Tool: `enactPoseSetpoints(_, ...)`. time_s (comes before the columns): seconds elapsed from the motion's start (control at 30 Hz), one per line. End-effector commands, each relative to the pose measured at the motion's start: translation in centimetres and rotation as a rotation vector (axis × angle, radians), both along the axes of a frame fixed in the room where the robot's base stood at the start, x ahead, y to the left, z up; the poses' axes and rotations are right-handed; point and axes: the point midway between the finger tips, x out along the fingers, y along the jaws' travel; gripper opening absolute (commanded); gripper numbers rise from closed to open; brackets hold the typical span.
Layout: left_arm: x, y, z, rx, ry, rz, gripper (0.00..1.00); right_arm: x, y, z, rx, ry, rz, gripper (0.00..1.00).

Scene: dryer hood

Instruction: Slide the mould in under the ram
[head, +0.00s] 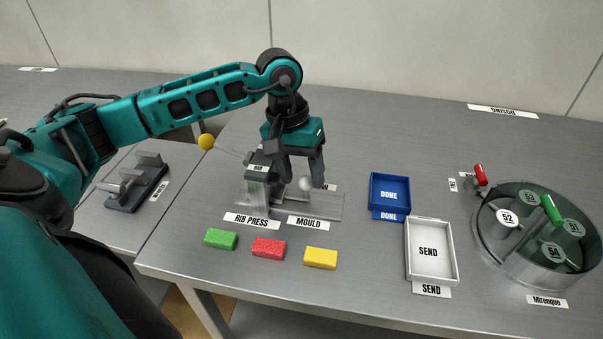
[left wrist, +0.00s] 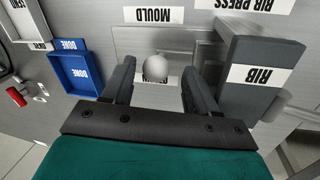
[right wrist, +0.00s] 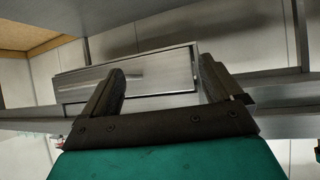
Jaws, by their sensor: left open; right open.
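The rib press (head: 256,190) stands on the table, its grey head marked RIB and a lever with a yellow ball (head: 206,142) at its left. A white ball knob (head: 306,184) stands on the clear tray right of the head, behind the MOULD label (head: 308,222). My left gripper (head: 301,174) points down over the knob, open. In the left wrist view the knob (left wrist: 156,67) shows between the spread fingers, apart from both; the RIB head (left wrist: 262,70) is close beside one finger. The mould body under the knob is mostly hidden. My right gripper (right wrist: 160,70) is open and empty.
Green (head: 220,239), red (head: 269,248) and yellow (head: 320,258) blocks lie in front of the press. A blue DONE tray (head: 390,178) and white SEND tray (head: 413,270) stand to the right, then a round glass unit (head: 515,270). A grey fixture (head: 150,185) is at the left.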

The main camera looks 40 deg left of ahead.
Motion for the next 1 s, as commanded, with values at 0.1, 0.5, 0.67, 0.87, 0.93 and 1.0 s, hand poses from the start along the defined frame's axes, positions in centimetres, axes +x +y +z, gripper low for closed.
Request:
enactPoseSetpoints(0.1, 0.0, 0.5, 2.3, 0.002, -0.006, 0.002, 0.58, 0.0, 0.0, 0.1, 0.0, 0.0, 0.0, 0.93)
enactPoseSetpoints(0.5, -0.4, 2.0, 10.2, 0.002, -0.005, 0.002, 0.58, -0.1, -0.2, 0.2, -0.004, 0.002, -0.001, 0.93)
enactPoseSetpoints(0.67, -0.5, 2.3, 11.6, 0.002, -0.002, 0.002, 0.58, -0.3, -0.3, 0.0, -0.007, 0.006, -0.003, 0.93)
enactPoseSetpoints(0.87, -0.6, 2.3, 11.8, 0.002, -0.002, 0.003, 0.58, -0.3, -0.4, 0.0, -0.007, 0.007, -0.005, 0.93)
enactPoseSetpoints(0.93, -0.6, 2.3, 11.8, 0.002, -0.002, 0.003, 0.58, -0.3, -0.4, 0.0, -0.007, 0.007, -0.005, 0.93)
enactPoseSetpoints(1.0, -0.6, 2.3, 11.8, 0.002, -0.002, 0.003, 0.58, -0.3, -0.3, 0.0, -0.006, 0.007, -0.005, 0.93)
